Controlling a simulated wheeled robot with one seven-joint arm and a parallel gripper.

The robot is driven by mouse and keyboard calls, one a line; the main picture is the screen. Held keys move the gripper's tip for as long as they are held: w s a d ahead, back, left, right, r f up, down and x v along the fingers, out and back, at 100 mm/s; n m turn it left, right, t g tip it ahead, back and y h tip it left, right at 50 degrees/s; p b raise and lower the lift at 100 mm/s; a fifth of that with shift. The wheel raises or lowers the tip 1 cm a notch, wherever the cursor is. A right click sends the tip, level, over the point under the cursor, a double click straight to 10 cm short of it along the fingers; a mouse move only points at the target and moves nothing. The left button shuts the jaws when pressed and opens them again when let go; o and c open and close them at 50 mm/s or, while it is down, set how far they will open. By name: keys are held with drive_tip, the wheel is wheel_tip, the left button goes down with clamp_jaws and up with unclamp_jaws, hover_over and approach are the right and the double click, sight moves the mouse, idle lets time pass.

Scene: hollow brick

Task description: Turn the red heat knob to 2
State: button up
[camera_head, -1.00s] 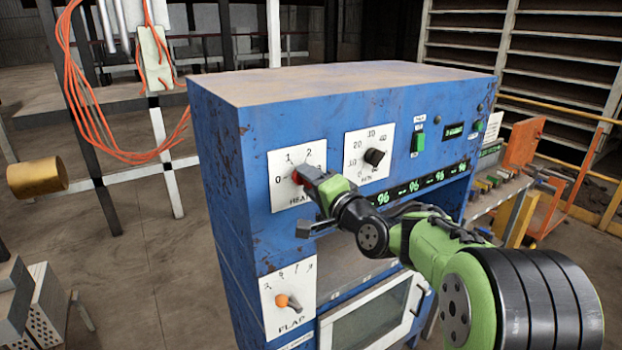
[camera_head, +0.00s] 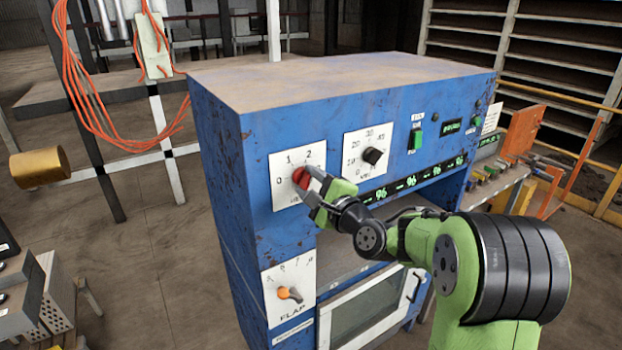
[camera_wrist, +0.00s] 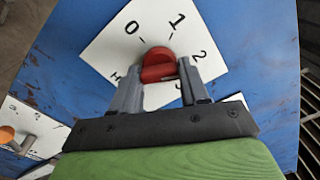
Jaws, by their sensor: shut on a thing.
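The red heat knob (camera_head: 301,177) sits on a white dial plate (camera_head: 284,166) on the blue machine's front. In the wrist view the red knob (camera_wrist: 158,64) shows between my fingers, with the marks 0, 1 and 2 around it on the plate (camera_wrist: 110,50). My gripper (camera_head: 312,188) is at the knob, and in the wrist view my gripper (camera_wrist: 163,80) has one finger on each side of the knob's grip. It is shut on the knob. The fingers hide part of the dial, and I cannot tell exactly which mark the knob points to.
A black knob (camera_head: 373,156) on a second dial is just right of the heat knob. The orange flap lever (camera_head: 284,293) is below. A green switch (camera_head: 416,139) and green displays sit farther right. Orange cable (camera_head: 75,80) hangs at the left.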

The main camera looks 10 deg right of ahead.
drive_tip(key=shift+f+m, duration=0.1)
drive_tip(key=shift+m, duration=0.2)
drive_tip(key=o, duration=1.1)
drive_tip(key=shift+c, duration=0.2)
drive_tip(key=b+v, duration=0.4)
drive_tip(key=v, duration=1.1)
drive_tip(key=shift+s, duration=0.35)
drive_tip(key=shift+d, duration=0.1)
